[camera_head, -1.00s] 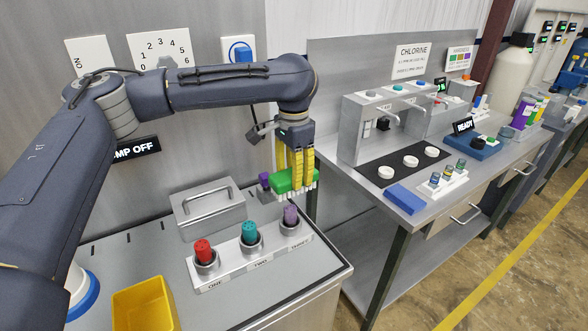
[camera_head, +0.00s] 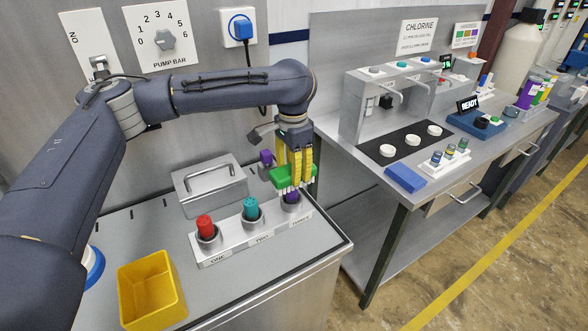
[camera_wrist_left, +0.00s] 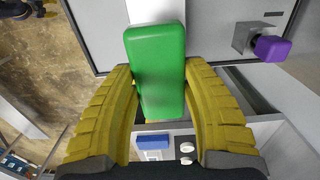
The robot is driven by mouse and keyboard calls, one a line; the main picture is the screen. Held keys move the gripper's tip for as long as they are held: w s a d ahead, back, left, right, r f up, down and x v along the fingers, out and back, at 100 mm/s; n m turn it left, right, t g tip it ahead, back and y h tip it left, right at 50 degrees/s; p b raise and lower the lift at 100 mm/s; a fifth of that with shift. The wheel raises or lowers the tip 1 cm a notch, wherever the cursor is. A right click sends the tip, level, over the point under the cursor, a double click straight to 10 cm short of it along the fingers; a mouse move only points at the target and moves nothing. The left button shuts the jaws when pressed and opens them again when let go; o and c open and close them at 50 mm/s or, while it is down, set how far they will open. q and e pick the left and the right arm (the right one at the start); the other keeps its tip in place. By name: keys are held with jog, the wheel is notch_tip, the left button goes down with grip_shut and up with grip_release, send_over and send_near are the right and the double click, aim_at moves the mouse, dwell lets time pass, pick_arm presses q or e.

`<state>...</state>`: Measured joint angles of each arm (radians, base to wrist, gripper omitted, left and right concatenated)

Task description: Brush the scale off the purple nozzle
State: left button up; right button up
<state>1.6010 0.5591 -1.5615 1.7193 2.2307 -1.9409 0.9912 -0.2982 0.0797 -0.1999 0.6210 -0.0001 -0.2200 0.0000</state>
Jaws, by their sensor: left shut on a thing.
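My left gripper (camera_head: 293,172) is shut on a green brush (camera_head: 281,178), whose green back shows between the yellow fingers in the left wrist view (camera_wrist_left: 160,75). The brush's white bristles point down. The purple nozzle (camera_head: 291,198) stands upright in the socket marked three, at the right end of the grey rack (camera_head: 216,256). The brush is right over the nozzle and hides part of its top; the bristles look to be at it, though contact is hard to tell. The visible part of the nozzle looks plain purple. My right gripper is not in view.
A red nozzle (camera_head: 205,227) and a teal nozzle (camera_head: 250,208) stand in the other sockets. A lidded metal box (camera_head: 209,190) is behind, a yellow bin (camera_head: 150,288) in front. A purple knob (camera_head: 267,157) sits beside the gripper. A second bench is to the right.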

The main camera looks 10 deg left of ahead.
pick_arm(q)
jog(key=shift+w+d, duration=0.15)
jog(key=shift+d, duration=0.05)
jog(key=shift+s+a, duration=0.65)
jog(key=shift+a, duration=0.05)
jog(key=shift+w+d, duration=0.6)
jog(key=shift+s+a, duration=0.6)
jog(key=shift+s, duration=0.05)
jog(key=shift+w, duration=0.1)
jog(key=shift+w+d, duration=0.65)
jog(key=shift+d, duration=0.05)
jog(key=shift+r, duration=4.1)
